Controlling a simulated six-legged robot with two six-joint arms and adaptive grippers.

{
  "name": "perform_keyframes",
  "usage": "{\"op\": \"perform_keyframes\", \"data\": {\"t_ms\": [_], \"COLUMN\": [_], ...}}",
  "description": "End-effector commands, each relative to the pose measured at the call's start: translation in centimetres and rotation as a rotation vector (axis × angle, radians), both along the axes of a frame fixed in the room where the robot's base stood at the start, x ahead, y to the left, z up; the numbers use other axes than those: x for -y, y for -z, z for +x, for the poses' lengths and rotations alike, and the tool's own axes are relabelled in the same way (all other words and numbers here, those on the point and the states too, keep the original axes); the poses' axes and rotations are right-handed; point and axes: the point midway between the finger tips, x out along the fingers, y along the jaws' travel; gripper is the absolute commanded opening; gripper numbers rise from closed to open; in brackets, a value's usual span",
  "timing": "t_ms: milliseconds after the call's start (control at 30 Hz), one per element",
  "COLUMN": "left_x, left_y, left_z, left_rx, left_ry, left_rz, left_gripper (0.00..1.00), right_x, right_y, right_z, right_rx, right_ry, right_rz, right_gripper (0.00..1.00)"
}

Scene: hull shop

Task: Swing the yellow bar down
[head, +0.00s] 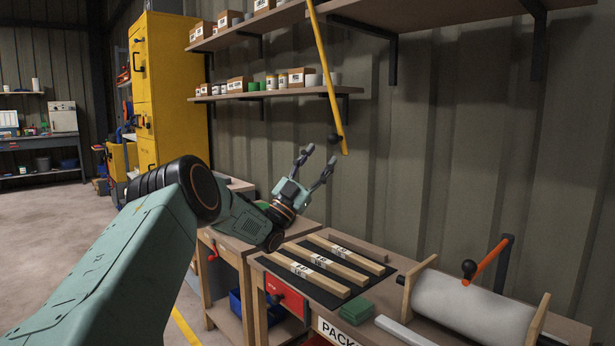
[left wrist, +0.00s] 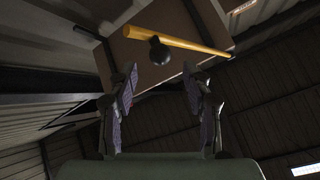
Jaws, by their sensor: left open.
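The yellow bar (head: 328,82) hangs steeply in the head view, from the top edge down to a free lower end in front of the wall. A dark ball knob (head: 334,139) sits near its lower end. In the left wrist view the yellow bar (left wrist: 178,39) crosses the upper middle, with the knob (left wrist: 159,50) below it. My left gripper (head: 319,161) is open and empty, fingers pointing up, just below and left of the knob. In the left wrist view the knob lies beyond the gap between the fingertips (left wrist: 160,76). My right gripper is not in view.
A bench below holds wooden bars (head: 352,265) on a dark mat, a green block (head: 357,311) and a white roll (head: 470,305) with an orange lever (head: 484,262). Shelves (head: 275,92) with boxes and cans are on the wall. A yellow cabinet (head: 172,80) stands left.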

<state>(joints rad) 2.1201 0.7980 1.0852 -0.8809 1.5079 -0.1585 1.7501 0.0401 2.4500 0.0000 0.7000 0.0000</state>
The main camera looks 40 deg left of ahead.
Motion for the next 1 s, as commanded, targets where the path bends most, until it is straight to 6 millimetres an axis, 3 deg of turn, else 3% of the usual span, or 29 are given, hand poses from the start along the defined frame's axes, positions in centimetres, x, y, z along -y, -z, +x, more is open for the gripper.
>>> {"op": "perform_keyframes", "data": {"t_ms": [100,333,1000], "left_x": [-0.4,-0.6,-0.5], "left_y": [1.7,3.5,3.9], "left_z": [-1.6,-3.5,-3.7], "left_rx": [-0.002,0.0,-0.002], "left_ry": [-0.001,0.0,0.002], "left_rz": [-0.004,0.0,-0.001], "left_gripper": [0.5,0.5,0.5], "right_x": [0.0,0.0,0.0], "right_y": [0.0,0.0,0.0], "right_z": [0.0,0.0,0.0], "right_rx": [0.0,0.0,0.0], "right_ry": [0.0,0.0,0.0], "right_rz": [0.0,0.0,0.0], "right_gripper": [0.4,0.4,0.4]}}
